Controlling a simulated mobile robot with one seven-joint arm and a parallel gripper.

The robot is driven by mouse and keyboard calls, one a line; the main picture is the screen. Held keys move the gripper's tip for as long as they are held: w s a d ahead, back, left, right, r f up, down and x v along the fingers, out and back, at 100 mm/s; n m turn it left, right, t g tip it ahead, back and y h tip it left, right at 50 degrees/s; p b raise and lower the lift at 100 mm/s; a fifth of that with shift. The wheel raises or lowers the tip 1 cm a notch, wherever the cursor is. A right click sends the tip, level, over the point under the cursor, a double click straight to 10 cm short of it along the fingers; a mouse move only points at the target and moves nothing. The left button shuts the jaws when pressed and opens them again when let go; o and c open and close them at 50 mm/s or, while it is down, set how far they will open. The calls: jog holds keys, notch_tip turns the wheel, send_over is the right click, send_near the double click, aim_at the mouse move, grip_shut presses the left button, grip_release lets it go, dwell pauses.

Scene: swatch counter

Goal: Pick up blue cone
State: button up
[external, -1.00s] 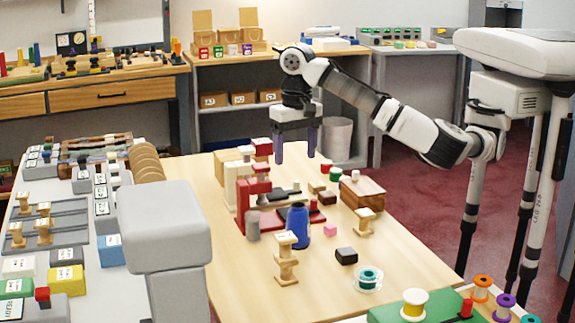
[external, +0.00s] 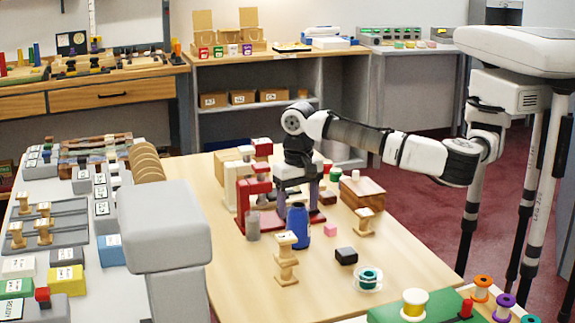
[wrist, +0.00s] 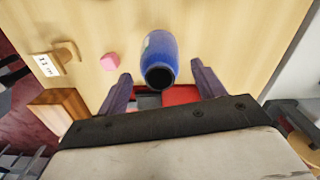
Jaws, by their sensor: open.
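The blue cone (external: 298,226) is a rounded blue body that narrows toward its top, standing on the wooden table. In the wrist view the blue cone (wrist: 160,60) shows with a dark round opening facing the camera, ahead of and between my two fingers. My gripper (external: 297,213) is open, pointing down just behind the cone in the external view. In the wrist view my gripper (wrist: 162,82) has its purple fingers apart with nothing held between them. Whether a finger touches the cone cannot be told.
A red stand (external: 252,200) is close left of my gripper. A wooden spool (external: 286,262) stands in front of the cone. A pink block (external: 330,230), a black block (external: 346,256) and a brown wooden box (external: 361,193) lie to the right.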

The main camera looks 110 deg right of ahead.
jog(key=shift+f, duration=0.4)
jog(key=shift+c, duration=0.5)
jog(key=c, duration=1.3)
jog(key=shift+r, duration=0.15)
